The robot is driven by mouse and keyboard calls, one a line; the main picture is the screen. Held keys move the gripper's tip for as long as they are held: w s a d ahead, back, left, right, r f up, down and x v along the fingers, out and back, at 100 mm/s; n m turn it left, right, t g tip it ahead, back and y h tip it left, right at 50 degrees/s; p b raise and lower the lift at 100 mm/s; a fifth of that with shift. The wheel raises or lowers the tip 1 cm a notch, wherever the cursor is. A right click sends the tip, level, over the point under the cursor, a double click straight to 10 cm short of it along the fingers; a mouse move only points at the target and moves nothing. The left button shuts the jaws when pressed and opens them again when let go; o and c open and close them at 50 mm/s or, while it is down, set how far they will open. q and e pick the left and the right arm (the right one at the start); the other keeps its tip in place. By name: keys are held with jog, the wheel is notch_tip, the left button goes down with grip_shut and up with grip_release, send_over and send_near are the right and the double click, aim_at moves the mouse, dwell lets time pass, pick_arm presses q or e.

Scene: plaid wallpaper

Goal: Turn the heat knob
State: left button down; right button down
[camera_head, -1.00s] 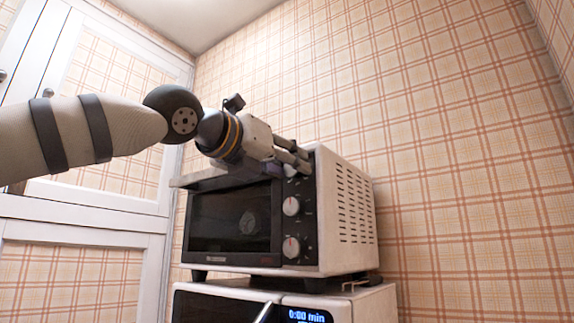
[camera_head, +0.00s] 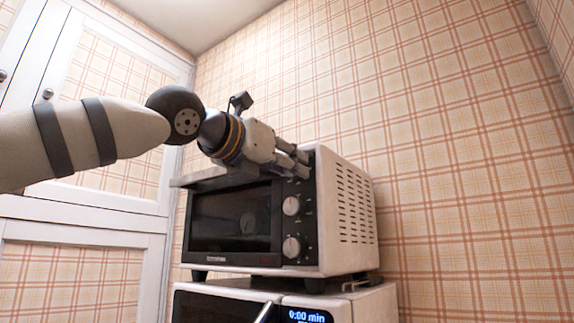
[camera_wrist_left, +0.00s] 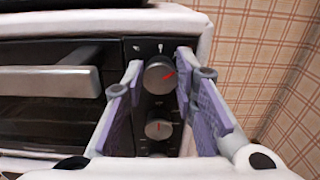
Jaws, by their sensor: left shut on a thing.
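The toaster oven (camera_head: 345,215) has a dark control strip with a column of round knobs on the right of its front. My left gripper (camera_head: 303,165) is at the top of that strip and hides the top knob in the head view. The middle knob (camera_head: 291,205) and bottom knob (camera_head: 291,247) are uncovered in the head view. My right gripper is not in view.
The oven stands on a white microwave (camera_head: 365,305) with a lit display. The oven's door handle (camera_wrist_left: 60,82) is left of the fingers. White cabinet doors (camera_head: 150,235) stand at the left. Plaid wall (camera_head: 460,170) fills the right.

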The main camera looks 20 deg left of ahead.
pick_arm(q)
jog(key=shift+d+f+m, duration=0.1)
jog(key=shift+f+m, duration=0.05)
jog(key=shift+m, duration=7.95)
jog(key=c, duration=1.6)
grip_release()
jog(key=shift+o, duration=0.2)
jog(key=shift+s, duration=0.1)
jog(key=v, duration=1.1)
jog(key=shift+s, duration=0.4)
